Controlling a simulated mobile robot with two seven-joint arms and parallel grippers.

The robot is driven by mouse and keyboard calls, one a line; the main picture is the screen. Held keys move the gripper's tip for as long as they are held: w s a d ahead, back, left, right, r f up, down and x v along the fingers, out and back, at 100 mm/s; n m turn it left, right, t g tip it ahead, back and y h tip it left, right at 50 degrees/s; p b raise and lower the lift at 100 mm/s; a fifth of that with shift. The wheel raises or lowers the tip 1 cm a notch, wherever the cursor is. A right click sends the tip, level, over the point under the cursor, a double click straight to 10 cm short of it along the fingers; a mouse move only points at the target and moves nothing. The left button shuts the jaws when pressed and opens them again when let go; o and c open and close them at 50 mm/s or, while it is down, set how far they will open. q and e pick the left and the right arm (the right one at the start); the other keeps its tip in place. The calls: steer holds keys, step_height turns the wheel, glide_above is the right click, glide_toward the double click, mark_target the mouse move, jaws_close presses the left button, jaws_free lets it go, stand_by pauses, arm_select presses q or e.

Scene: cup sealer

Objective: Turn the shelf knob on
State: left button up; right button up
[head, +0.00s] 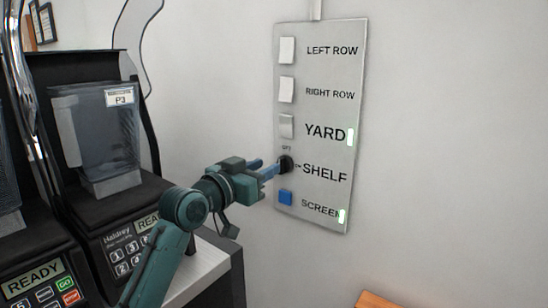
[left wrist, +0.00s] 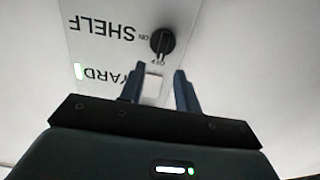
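The black round shelf knob (head: 286,164) sits on the grey wall panel (head: 345,60), left of the word SHELF. In the left wrist view the knob (left wrist: 162,42) shows upside down, with its light mark appearing to point toward the OFF label. My left gripper (head: 278,169) reaches in from the left close to the knob and partly overlaps it in the head view. In the left wrist view its two blue fingers (left wrist: 159,71) are apart with nothing held between them. The knob shows just beyond the fingertips; contact cannot be told. My right gripper is not in view.
Other white switches (head: 287,50) are higher up. Black cup sealer machines (head: 110,200) stand at the left. The wall right of the panel is clear.

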mark_target(279, 160)
arm_select(q)
steer(key=shift+p+x, duration=0.4)
steer(key=shift+x, duration=2.05)
steer(key=shift+c, duration=0.2)
jaws_close()
